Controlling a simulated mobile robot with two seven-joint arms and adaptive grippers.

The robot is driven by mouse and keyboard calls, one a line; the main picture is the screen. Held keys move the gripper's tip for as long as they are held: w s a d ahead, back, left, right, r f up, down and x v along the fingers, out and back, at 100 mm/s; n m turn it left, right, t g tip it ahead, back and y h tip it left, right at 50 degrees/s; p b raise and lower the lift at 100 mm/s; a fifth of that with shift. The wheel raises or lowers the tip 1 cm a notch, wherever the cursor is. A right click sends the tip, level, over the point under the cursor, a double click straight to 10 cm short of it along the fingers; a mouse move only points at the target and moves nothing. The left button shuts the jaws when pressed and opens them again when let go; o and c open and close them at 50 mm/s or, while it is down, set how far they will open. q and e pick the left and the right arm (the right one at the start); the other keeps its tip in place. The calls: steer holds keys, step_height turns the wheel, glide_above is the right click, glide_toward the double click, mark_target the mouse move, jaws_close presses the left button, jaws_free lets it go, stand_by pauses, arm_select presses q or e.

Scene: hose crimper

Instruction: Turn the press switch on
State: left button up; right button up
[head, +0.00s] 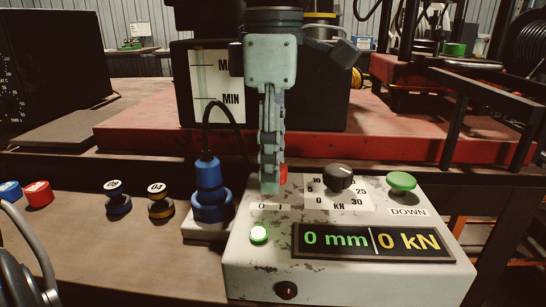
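The white press control box (350,278) stands on the table, right of centre. Its display (372,242) is lit and reads "0 mm" and "0 kN". A small green lamp (258,234) glows on its left. The switch lies by the "0" and "I" marks at the box's back left; a small red piece (284,174) shows beside my fingers, probably part of it.
A black dial (338,177) and green DOWN button (401,182) sit right of my gripper. A blue plug (209,190) with a black cable stands close on its left. Several small dies (117,198) lie further left. The red press base (400,130) is behind.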

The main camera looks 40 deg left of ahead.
arm_select(q)
steer(key=shift+r, duration=0.1)
step_height(320, 180, up, 12)
stand_by(0.5)
stand_by(0.5)
